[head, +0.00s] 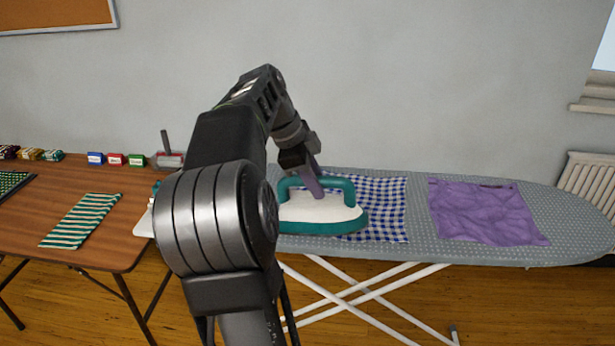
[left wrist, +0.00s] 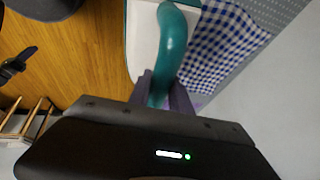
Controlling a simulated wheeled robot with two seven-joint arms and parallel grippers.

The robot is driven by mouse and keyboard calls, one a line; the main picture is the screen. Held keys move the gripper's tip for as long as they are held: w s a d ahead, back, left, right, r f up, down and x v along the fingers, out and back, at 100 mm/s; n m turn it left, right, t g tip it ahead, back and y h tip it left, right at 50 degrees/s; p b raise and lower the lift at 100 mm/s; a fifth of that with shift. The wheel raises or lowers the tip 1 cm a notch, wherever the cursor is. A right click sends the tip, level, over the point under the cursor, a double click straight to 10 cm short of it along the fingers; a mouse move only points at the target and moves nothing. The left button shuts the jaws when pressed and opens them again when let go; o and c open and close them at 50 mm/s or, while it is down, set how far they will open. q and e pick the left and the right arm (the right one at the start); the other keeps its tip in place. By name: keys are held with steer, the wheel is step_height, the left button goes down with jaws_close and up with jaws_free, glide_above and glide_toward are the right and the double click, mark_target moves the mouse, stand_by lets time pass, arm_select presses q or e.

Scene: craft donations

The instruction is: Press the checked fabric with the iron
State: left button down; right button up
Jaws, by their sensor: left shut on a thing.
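The iron (head: 318,209) is white with a teal base and teal handle. It is at the left part of the ironing board, over or on the left side of the checked fabric (head: 385,205). I cannot tell whether its base touches the cloth. The fabric is blue and white and lies on the board, partly hidden by the iron. My left gripper (head: 313,185) is shut on the iron's handle. In the left wrist view the fingers (left wrist: 161,92) close around the teal handle (left wrist: 174,45), and the checked fabric (left wrist: 215,45) lies beside it. My right gripper is not in view.
A crumpled purple cloth (head: 485,211) lies on the grey dotted ironing board (head: 570,235), right of the checked fabric. A wooden table (head: 110,220) at left holds a green striped cloth (head: 82,220), small boxes (head: 116,159) and other items. My left arm hides the board's left end.

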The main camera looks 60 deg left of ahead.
arm_select(q)
steer(key=w+d+f+n+y, duration=0.1)
steer(key=w+d+f, duration=0.3)
steer(key=w+d, duration=0.4)
steer(key=w+d+f+n+y, duration=0.1)
steer(key=w+d+f+n, duration=0.3)
steer(key=w+d, duration=0.5)
steer(key=w+d+f+n+y, duration=0.1)
steer(key=w+d+f, duration=0.5)
steer(key=d, duration=1.7)
steer(key=shift+w+d+f+n+g, duration=0.25)
steer(key=shift+w+n, duration=0.45)
steer(key=shift+w, duration=0.55)
steer(key=shift+s+f, duration=0.15)
steer(key=shift+f, duration=0.05)
steer(key=shift+r, duration=0.15)
steer(key=f+b, duration=0.3)
steer(key=b, duration=0.1)
steer(key=shift+a+f, duration=0.2)
steer(key=shift+a, duration=0.05)
